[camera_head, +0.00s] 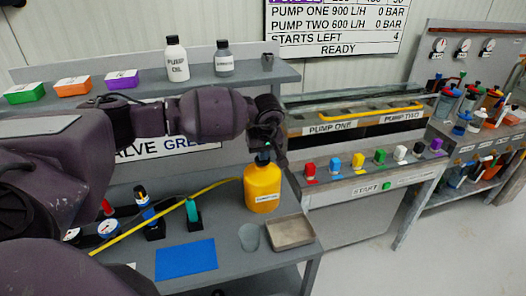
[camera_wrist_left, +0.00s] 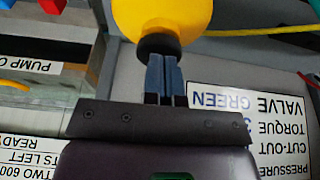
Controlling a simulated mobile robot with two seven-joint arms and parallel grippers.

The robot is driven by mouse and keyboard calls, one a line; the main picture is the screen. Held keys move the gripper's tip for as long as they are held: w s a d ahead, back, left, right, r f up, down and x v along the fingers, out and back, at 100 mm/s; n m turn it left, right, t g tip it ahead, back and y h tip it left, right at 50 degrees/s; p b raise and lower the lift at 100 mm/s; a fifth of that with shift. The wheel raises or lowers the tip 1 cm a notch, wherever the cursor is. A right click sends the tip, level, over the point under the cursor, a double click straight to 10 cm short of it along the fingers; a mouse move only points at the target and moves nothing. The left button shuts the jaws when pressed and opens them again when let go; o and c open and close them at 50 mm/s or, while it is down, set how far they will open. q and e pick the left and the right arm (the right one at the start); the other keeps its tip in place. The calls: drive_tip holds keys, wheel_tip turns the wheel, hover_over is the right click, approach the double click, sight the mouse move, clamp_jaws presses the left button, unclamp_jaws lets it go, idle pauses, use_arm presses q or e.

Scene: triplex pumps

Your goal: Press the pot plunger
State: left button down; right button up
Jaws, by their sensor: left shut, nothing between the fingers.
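The yellow pot (camera_head: 262,188) stands upright on the grey bench with a small label on its front. Its dark top (camera_head: 262,158) is the plunger end, partly hidden by my gripper. My left gripper (camera_head: 264,148) is directly above it, pointing down, with its fingers shut and empty. In the left wrist view the shut fingers (camera_wrist_left: 161,72) overlap the dark round top (camera_wrist_left: 166,45) of the yellow pot (camera_wrist_left: 160,15). Whether they touch it or sit just above it, I cannot tell. My right gripper is in no view.
A metal tray (camera_head: 291,233) and a grey cup (camera_head: 249,237) are in front of the pot. A yellow hose (camera_head: 165,212) runs left from near the pot. A blue mat (camera_head: 186,260) lies at the front. A row of coloured switches (camera_head: 358,160) is to the right.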

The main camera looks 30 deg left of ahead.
use_arm(q)
drive_tip(key=shift+f, duration=0.15)
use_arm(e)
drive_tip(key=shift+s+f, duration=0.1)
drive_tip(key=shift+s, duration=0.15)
use_arm(q)
drive_tip(key=shift+r, duration=0.3)
wheel_tip(320, 180, up, 4)
drive_tip(key=shift+r+p, duration=0.2)
drive_tip(key=shift+p, duration=1.05)
drive_tip(key=b+v, duration=0.1)
drive_tip(key=v, duration=0.8)
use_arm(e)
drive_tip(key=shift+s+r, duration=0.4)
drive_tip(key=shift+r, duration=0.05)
use_arm(q)
drive_tip(key=shift+d+r, duration=0.1)
drive_tip(key=shift+r, duration=0.05)
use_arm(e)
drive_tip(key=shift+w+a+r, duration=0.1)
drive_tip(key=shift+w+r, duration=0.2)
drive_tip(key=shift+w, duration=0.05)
